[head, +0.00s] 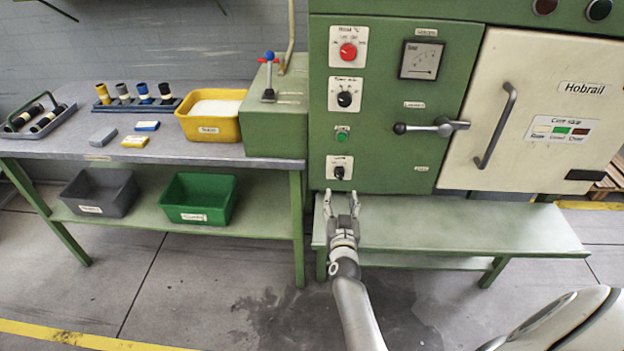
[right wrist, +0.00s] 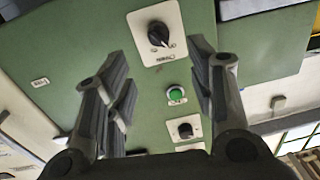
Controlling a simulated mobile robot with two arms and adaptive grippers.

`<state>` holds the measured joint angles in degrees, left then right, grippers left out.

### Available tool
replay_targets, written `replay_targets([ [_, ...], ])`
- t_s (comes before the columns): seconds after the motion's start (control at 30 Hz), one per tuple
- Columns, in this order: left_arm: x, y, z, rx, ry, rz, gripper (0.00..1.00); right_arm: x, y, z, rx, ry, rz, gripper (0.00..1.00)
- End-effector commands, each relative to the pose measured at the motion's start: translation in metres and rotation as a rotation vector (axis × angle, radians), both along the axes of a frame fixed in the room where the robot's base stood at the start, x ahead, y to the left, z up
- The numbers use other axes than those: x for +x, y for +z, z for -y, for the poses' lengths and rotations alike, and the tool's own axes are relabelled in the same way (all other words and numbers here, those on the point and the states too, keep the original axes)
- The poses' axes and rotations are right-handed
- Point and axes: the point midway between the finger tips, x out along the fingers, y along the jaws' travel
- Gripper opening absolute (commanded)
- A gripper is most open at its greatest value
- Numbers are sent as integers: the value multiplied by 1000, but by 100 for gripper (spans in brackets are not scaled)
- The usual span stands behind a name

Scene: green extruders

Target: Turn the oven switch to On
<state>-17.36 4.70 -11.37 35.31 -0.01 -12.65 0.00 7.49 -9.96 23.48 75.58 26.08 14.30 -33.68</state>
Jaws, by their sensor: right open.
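A black rotary switch (head: 339,171) on a white plate sits lowest in the column of controls on the green oven front. Its label is too small to read. It also shows large in the right wrist view as a black knob (right wrist: 158,35), beyond the fingertips. My right gripper (head: 341,204) is open and empty, just below and in front of this switch. In the right wrist view the fingers (right wrist: 163,68) are spread wide, with green panel between them. They appear apart from the switch. My left gripper is not in view.
A green button (head: 342,134), a black knob (head: 345,99) and a red knob (head: 348,51) sit above the switch. A black lever handle (head: 432,127) projects to their right. A green bench (head: 470,230) runs below the panel. A worktable (head: 70,145) stands left.

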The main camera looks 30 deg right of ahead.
Motion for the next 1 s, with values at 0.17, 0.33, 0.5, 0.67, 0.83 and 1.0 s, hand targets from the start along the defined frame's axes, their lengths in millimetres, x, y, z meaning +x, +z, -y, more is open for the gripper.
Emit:
replay_targets([
  [0.17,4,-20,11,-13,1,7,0,25,-4,13,-2,2,3,50],
  [0.33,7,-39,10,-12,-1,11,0,52,-5,28,0,2,2,50],
  [0.5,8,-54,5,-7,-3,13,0,74,-4,39,0,3,0,50],
  [0.67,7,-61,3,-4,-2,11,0,85,-3,46,0,4,-2,50],
  [0.83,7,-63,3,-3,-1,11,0,90,-1,48,0,4,-2,50],
  [1.0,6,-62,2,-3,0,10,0,90,-1,48,-1,4,-2,50],
])
